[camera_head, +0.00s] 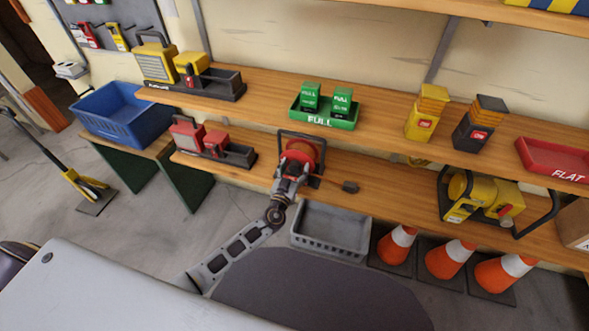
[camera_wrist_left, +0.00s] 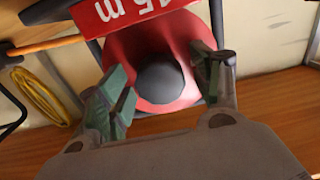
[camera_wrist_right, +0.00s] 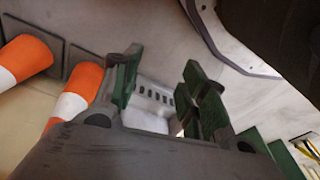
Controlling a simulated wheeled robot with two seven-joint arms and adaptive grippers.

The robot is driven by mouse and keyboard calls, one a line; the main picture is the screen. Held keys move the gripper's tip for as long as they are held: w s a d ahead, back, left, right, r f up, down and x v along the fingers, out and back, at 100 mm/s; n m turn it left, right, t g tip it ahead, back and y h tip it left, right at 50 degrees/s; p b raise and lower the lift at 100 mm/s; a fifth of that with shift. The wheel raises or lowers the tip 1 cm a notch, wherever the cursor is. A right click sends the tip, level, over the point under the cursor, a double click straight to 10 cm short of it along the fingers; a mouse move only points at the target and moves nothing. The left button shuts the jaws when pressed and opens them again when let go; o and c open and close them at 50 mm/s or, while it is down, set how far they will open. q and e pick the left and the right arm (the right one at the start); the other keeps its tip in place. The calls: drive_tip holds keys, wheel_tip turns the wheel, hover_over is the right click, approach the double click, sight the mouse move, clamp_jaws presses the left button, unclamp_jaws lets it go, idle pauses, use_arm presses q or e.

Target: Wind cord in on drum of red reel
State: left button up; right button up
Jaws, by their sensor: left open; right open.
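The red reel (camera_head: 303,150) stands on the lower wooden shelf in a dark frame. In the left wrist view its red drum face (camera_wrist_left: 130,50) fills the middle, with a round dark grey knob or hub (camera_wrist_left: 160,80) at its centre and a red label above. An orange cord (camera_head: 330,181) runs right from the reel to a dark plug (camera_head: 350,187) on the shelf. My left gripper (camera_head: 297,163) is open in front of the drum, its fingers (camera_wrist_left: 165,85) on either side of the grey knob; contact is unclear. My right gripper (camera_wrist_right: 160,92) is open and empty, outside the head view.
A grey crate (camera_head: 331,230) and several orange cones (camera_head: 398,245) stand on the floor below the shelf. A red charger (camera_head: 212,143) sits left of the reel, a yellow machine (camera_head: 484,196) far right. A green FULL tray (camera_head: 323,117) is on the shelf above.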

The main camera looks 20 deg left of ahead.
use_arm(q)
drive_tip(key=c, duration=1)
drive_tip(key=shift+c, duration=0.2)
use_arm(e)
drive_tip(key=shift+w+r, duration=0.1)
drive_tip(key=shift+r, duration=0.1)
